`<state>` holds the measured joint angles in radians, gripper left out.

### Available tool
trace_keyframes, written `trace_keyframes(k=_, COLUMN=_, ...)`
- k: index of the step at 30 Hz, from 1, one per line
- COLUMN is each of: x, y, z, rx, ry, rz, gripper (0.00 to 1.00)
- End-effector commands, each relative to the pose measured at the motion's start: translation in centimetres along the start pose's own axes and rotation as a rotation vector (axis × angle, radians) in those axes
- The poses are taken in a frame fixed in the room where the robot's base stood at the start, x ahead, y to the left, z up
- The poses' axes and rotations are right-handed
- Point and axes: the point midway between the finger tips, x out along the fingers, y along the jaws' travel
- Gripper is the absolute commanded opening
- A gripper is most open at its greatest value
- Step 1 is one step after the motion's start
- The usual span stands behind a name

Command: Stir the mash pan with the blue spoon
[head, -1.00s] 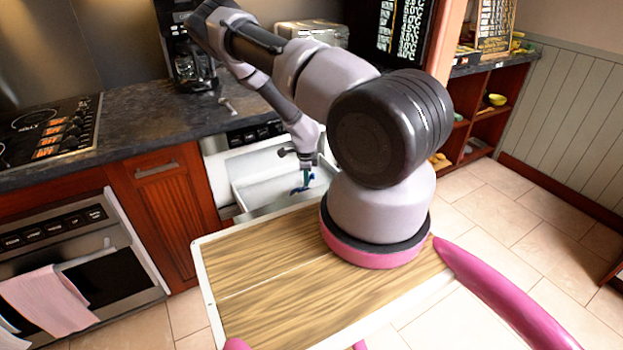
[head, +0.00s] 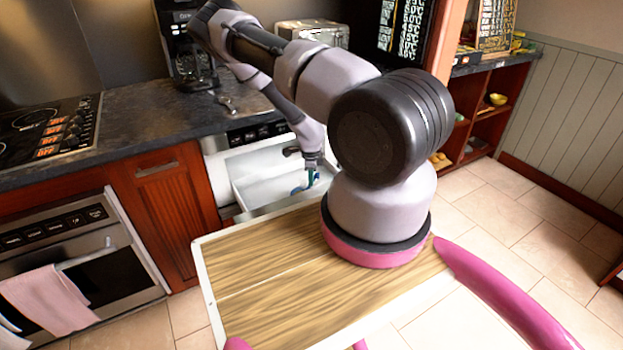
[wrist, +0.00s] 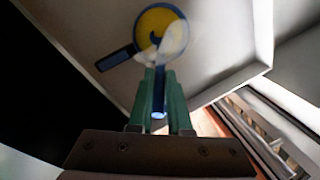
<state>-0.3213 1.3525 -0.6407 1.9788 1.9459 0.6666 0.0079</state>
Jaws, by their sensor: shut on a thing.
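The mash pan (wrist: 161,19) has a blue rim, yellow contents and a dark blue handle pointing left in the wrist view. It sits in the open white drawer (head: 262,190). In the head view only small blue parts show near the gripper. My gripper (wrist: 158,75) has green fingers shut on the blue spoon (wrist: 158,98). The spoon extends from the fingertips toward the pan, and a pale, glaring shape overlaps the yellow contents. I cannot tell whether the spoon touches them. In the head view my gripper (head: 311,178) is low inside the drawer, partly small and blurred.
The drawer's wall (wrist: 225,82) runs close to the right of the pan in the wrist view. The dark countertop (head: 150,112) lies above and left of the drawer, with a coffee machine (head: 190,45) on it. A stove (head: 50,125) is at far left.

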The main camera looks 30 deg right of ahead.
Motion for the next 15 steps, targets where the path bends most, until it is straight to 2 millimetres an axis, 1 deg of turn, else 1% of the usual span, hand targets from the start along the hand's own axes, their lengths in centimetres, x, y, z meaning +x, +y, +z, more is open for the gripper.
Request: trace_keyframes(k=15, x=-3.8, y=-0.9, z=0.1, rx=0.001, ry=-0.001, rz=-0.001, gripper=0.0)
